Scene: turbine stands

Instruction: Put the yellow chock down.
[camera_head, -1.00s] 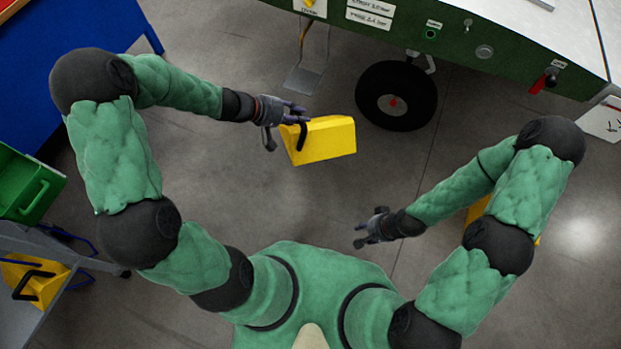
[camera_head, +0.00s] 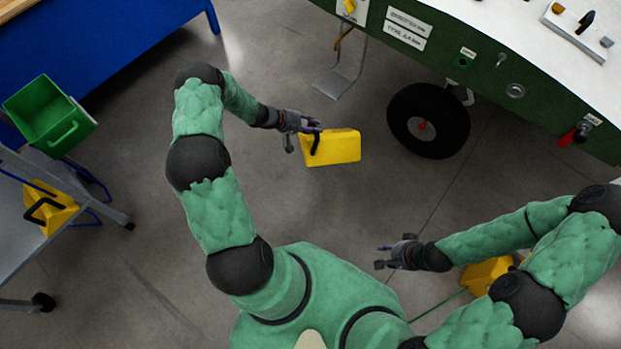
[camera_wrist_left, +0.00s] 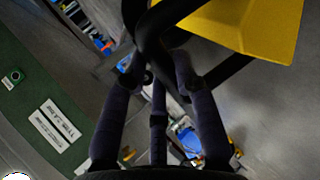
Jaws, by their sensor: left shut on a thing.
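The yellow chock (camera_head: 336,148) is a wedge-shaped block with a black handle on its left end. My left gripper (camera_head: 313,130) is shut on that black handle and holds the chock left of the black wheel (camera_head: 428,121). The left wrist view shows the fingers around the black handle (camera_wrist_left: 150,45), with the chock's yellow body (camera_wrist_left: 255,28) at the upper right. I cannot tell whether its underside touches the floor. My right gripper (camera_head: 383,256) is empty, to the lower right of the chock; its fingers look apart.
A second yellow chock (camera_head: 487,274) is partly hidden behind my right arm. Another one (camera_head: 50,206) sits on the grey cart (camera_head: 20,245) at left, near a green bin (camera_head: 52,112). The green turbine stand (camera_head: 480,60) with a pedal (camera_head: 332,84) stands above. Grey floor around the held chock is clear.

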